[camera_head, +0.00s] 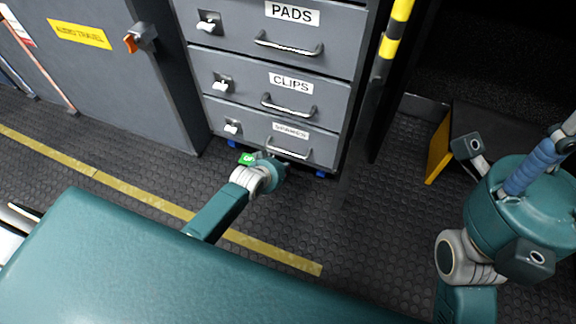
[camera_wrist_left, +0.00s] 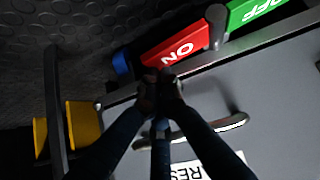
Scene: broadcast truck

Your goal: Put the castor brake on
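The castor brake is a pedal pair under the drawer cabinet. In the left wrist view, its red ON pedal (camera_wrist_left: 177,47) and green OFF pedal (camera_wrist_left: 250,12) sit side by side along the cabinet's bottom edge. In the head view only the green pedal (camera_head: 246,159) shows; my gripper hides the red one. My left gripper (camera_head: 272,161) is low in front of the cabinet's bottom drawer. In the left wrist view its dark fingers (camera_wrist_left: 161,84) converge, tips together, at the red pedal's edge. I cannot tell if they touch it.
The grey drawer cabinet (camera_head: 262,92) stands on blue castors (camera_head: 320,173), with drawer handles jutting out. A grey locker (camera_head: 110,60) is to its left and a yellow-black post (camera_head: 390,45) to its right. A yellow-sided dark unit (camera_head: 439,150) stands right. Ribbed floor (camera_head: 350,225) in front is clear.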

